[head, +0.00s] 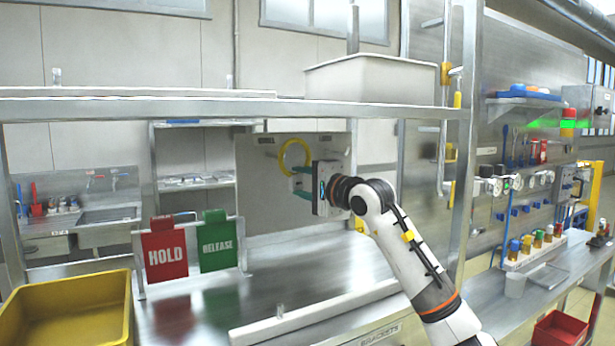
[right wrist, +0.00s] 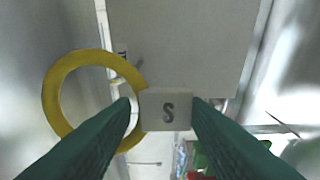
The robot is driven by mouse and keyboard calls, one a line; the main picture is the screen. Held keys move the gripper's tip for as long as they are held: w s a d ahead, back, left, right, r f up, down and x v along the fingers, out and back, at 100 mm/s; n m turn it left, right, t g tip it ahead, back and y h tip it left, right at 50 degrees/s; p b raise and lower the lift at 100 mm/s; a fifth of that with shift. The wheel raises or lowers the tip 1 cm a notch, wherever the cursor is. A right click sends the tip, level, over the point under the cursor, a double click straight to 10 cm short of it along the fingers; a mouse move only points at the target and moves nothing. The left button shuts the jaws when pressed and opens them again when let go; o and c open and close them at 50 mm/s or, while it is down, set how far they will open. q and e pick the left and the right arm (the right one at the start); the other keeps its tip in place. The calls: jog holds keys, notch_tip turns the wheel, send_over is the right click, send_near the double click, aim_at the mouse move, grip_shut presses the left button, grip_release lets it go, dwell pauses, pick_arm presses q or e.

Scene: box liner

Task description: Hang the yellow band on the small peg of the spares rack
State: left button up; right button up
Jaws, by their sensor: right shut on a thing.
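The yellow band (head: 294,157) is a ring held upright in front of the spares rack's grey back panel (head: 258,205). My right gripper (head: 298,183) is shut on the pale tag at the band's edge. The panel (right wrist: 185,45) fills the upper middle there. A small pale peg-like part (right wrist: 120,82) shows near the ring's right edge. I cannot tell whether the ring is around it. My left gripper is not in view.
A red HOLD sign (head: 165,255) and a green RELEASE sign (head: 219,246) stand on the metal bench (head: 290,285). A yellow bin (head: 70,310) is at front left. A shelf (head: 220,110) with a grey tub (head: 370,80) spans above the gripper.

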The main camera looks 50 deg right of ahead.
aim_at(300, 179)
jog(key=shift+w+d+r+p, duration=0.15)
jog(key=shift+w+r+p, duration=0.05)
jog(key=shift+w+p, duration=0.3)
jog(key=shift+w+d+p, duration=0.25)
jog(key=shift+w+p, duration=0.55)
jog(key=shift+w, duration=0.15)
jog(key=w+d+f+p, duration=0.2)
jog(key=w+f+p, duration=0.1)
jog(key=w, duration=0.3)
jog(key=shift+w, duration=0.15)
jog(key=shift+f, duration=0.1)
jog(key=o, duration=1.1)
jog(key=shift+c, duration=0.2)
jog(key=shift+o, duration=0.3)
